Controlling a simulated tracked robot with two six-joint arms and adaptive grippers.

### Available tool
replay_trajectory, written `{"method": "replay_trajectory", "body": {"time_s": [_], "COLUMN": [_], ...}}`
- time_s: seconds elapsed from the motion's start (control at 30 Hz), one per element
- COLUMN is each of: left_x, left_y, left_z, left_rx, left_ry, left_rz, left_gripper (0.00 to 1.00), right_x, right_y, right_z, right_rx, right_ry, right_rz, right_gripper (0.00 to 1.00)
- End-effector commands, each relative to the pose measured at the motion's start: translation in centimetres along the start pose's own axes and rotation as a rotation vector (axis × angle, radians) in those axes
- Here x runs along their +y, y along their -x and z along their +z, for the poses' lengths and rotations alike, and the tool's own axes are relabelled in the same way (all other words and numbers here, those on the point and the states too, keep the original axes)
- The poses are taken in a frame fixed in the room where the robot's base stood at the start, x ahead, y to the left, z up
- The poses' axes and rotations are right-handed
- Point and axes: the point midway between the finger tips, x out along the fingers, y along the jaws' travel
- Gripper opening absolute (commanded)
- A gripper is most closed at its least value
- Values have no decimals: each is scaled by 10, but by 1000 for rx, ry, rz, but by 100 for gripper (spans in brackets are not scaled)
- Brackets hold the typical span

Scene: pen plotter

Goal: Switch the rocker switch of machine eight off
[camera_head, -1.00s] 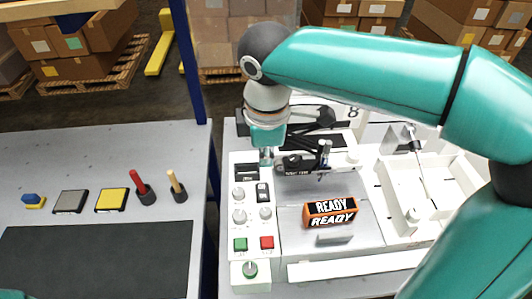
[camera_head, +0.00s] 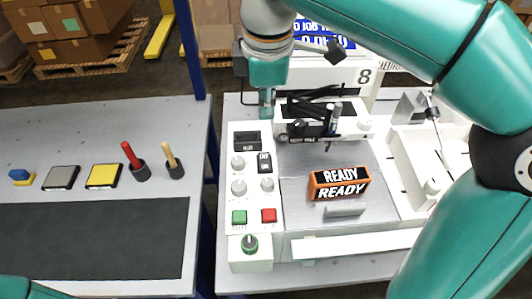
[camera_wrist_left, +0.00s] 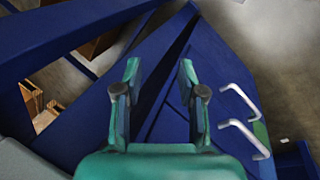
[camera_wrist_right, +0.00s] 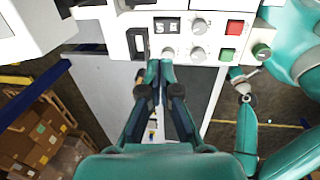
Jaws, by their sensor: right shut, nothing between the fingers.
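Machine eight, marked by a white 8 sign (camera_head: 363,76), has a white control panel on its left side. The small black rocker switch (camera_head: 265,162) sits right of the upper knob; it also shows in the right wrist view (camera_wrist_right: 167,27). Which way it is tipped I cannot tell. My right gripper (camera_head: 266,108) is shut and empty, fingers pointing down, beyond the panel's far end and apart from the rocker. Its closed fingers also show in the right wrist view (camera_wrist_right: 160,68). My left gripper (camera_wrist_left: 159,66) is open and empty, with blue frame beams behind it.
Close to the rocker are knobs (camera_head: 238,187), a dark display window (camera_head: 246,141), a green button (camera_head: 239,217) and a red button (camera_head: 269,215). An orange READY sign (camera_head: 339,183) stands on the plate. A blue post (camera_head: 210,170) separates the left table.

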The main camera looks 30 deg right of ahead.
Motion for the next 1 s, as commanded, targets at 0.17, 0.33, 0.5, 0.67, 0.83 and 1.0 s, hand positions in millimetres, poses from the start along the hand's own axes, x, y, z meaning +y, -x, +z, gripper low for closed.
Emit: {"method": "replay_trajectory", "body": {"time_s": [0.17, 0.33, 0.5, 0.67, 0.83, 1.0], "left_x": [0, 0, -1, -3, -4, -4], "left_y": [1, 0, -3, -7, -11, -12], "left_z": [0, 0, 0, 0, 0, 0], "left_rx": [0, 0, 0, 0, 0, 0], "left_ry": [0, 0, 0, 0, 0, 0], "left_rz": [0, 0, 0, 0, 0, 0], "left_gripper": [40, 40, 40, 40, 40, 40], "right_x": [0, 0, 0, -1, -1, -1], "right_y": [1, -2, -18, -46, -82, -113], "right_z": [0, 0, 1, 2, 2, 1], "right_rx": [0, -1, -3, -4, -4, -3], "right_ry": [0, 0, -1, -2, -2, -1], "right_rz": [0, -1, -2, -4, -4, -4], "right_gripper": [0, 0, 0, 0, 0, 0]}}
